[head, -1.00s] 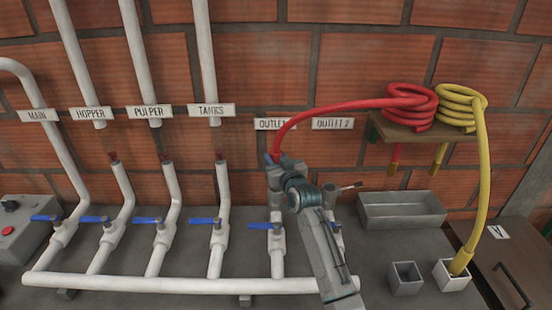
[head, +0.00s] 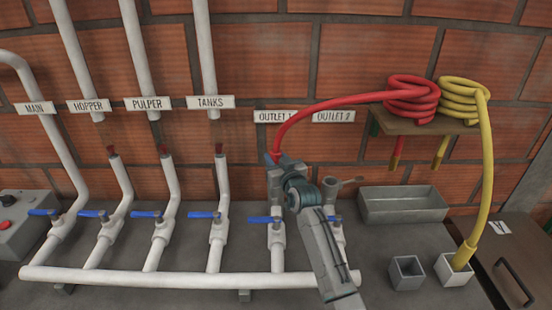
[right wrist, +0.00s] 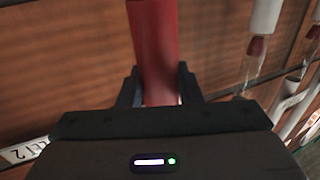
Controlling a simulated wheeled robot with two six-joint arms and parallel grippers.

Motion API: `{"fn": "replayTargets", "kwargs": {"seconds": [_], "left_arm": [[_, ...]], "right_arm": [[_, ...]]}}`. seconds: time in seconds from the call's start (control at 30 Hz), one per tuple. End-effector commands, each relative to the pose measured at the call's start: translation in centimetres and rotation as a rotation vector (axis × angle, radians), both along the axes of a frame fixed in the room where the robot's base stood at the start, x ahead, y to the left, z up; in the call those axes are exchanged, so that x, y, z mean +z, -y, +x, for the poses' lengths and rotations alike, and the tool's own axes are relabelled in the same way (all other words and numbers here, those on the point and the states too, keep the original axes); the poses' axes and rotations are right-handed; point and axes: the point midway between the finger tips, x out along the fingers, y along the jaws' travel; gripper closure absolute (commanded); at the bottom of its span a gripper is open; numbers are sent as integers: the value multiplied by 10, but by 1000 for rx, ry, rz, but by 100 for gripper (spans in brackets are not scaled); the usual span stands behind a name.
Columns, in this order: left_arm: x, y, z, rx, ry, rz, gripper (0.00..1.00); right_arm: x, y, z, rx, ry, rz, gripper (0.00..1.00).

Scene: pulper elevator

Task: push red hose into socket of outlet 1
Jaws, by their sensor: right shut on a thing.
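The red hose (head: 330,106) runs from its coil on the shelf down to my right gripper (head: 274,161) in the head view. In the right wrist view the red hose (right wrist: 154,50) stands between the two dark fingers of the right gripper (right wrist: 160,86), which is shut on it. The gripper is over the outlet 1 pipe (head: 277,237), under the outlet 1 sign (head: 274,116). The gripper and arm hide the hose end and the socket, so I cannot tell whether the hose is in it. My left gripper is out of view.
The outlet 2 sign (head: 333,116) hangs to the right. The yellow hose (head: 486,150) drops from the shelf (head: 388,125) into a white square holder (head: 442,269). A grey tray (head: 402,207) and a grey square holder (head: 405,283) stand right of my arm. Several blue-handled valves line the pipes.

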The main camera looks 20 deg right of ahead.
Motion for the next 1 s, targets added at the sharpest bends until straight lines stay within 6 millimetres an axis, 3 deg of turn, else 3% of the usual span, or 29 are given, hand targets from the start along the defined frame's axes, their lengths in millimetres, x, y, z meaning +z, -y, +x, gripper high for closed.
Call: {"fn": "replayTargets", "kwargs": {"seconds": [0.63, 0.67, 0.77, 1.0], "left_arm": [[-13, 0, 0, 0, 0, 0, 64], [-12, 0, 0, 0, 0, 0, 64], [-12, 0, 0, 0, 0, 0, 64], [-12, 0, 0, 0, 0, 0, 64]], "right_arm": [[-16, 0, 0, 0, 1, 0, 96], [-15, 0, 0, 0, 1, 0, 62], [-15, 0, 0, 0, 1, 0, 43], [-16, 0, 0, 0, -1, 0, 43]]}}
